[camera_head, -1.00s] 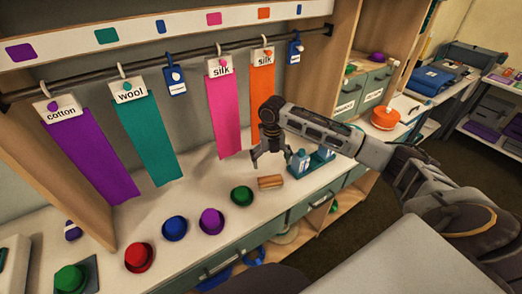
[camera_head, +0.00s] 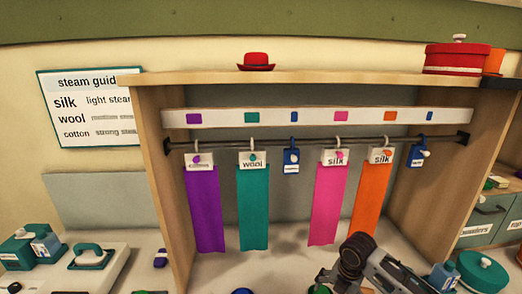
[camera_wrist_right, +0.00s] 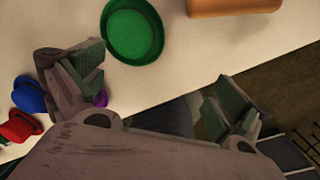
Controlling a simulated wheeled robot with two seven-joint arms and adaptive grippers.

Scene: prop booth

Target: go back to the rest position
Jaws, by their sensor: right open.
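My right gripper (camera_head: 322,284) shows at the bottom of the head view, in front of the pink and orange strips, with its lower part cut off by the picture edge. In the right wrist view my right gripper (camera_wrist_right: 158,85) is open, its two fingers wide apart with nothing between them. A green hat (camera_wrist_right: 133,30) lies on the counter just beyond the fingers, apart from them. My left gripper is in neither view.
A purple strip (camera_head: 203,210), teal strip (camera_head: 253,208), pink strip (camera_head: 328,205) and orange strip (camera_head: 370,200) hang from a rail. A wooden block (camera_wrist_right: 235,6), blue hat (camera_wrist_right: 29,94) and red hat (camera_wrist_right: 18,125) lie on the counter. A dark floor shows past its edge.

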